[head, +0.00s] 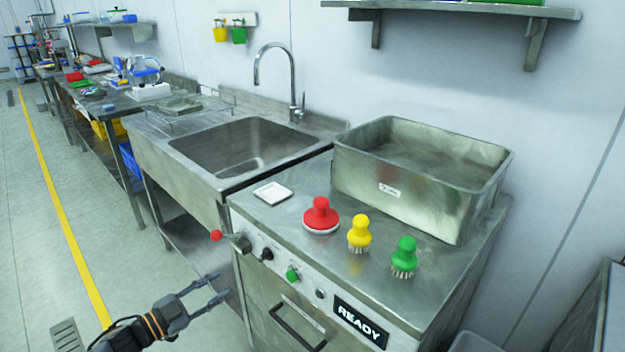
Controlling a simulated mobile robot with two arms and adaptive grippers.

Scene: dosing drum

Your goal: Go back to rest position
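My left gripper (207,293) is low in the head view, in front of the steel cabinet and left of its drawer handle. Its two fingers are spread apart with nothing between them. It touches nothing that I can see. My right gripper is not in the head view. On the cabinet top stand a red-handled brush (321,214), a yellow-handled brush (360,233) and a green-handled brush (404,256). A small white square dish (272,193) lies at the top's left edge.
A steel bin (390,200) stands at the back of the cabinet. The front panel has a red-tipped lever (217,236), knobs and a READY display (360,320). A sink (240,147) adjoins on the left. The floor (50,220) at left is open, with a yellow line.

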